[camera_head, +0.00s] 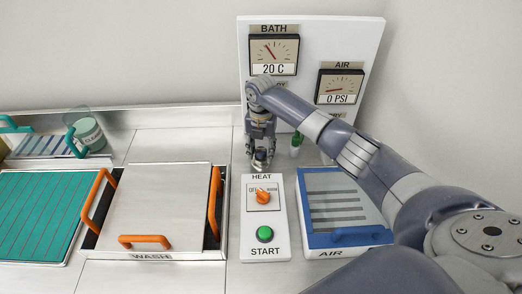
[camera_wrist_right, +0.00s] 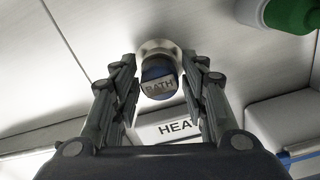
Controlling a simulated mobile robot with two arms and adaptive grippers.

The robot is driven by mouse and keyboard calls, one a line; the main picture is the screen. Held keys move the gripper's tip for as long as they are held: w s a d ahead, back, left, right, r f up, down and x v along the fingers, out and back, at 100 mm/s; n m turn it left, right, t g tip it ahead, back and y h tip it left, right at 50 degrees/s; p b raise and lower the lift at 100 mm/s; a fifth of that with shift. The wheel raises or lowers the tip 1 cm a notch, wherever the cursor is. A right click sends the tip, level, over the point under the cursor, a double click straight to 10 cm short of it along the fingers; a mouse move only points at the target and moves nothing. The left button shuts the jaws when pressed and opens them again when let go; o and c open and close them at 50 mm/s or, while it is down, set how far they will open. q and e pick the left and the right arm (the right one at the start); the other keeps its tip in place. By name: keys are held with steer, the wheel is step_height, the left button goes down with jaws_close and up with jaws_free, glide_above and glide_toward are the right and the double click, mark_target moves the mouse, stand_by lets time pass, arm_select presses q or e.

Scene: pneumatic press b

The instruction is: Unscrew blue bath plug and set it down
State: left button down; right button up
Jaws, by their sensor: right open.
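The blue bath plug (camera_wrist_right: 157,82) shows in the right wrist view, with a grey top marked BATH and a blue side. It sits against a pale round fitting (camera_wrist_right: 156,47) on the metal surface. My right gripper (camera_wrist_right: 160,72) is open, with one finger on each side of the plug and gaps visible between them. In the head view the right gripper (camera_head: 261,163) points down just behind the HEAT panel and hides the plug. My left gripper is not in view.
The HEAT panel (camera_head: 278,203) has an orange knob and a green START button (camera_head: 264,233). A green-topped piece (camera_head: 297,140) stands right of the gripper. The AIR tray (camera_head: 349,237) is at right, the WASH tray (camera_head: 152,254) at left. The gauge board (camera_head: 322,28) rises behind.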

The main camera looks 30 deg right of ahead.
steer(key=m, duration=0.5)
steer(key=shift+a, duration=0.1)
steer(key=m, duration=0.7)
steer(key=c, duration=0.6)
steer(key=n, duration=1.2)
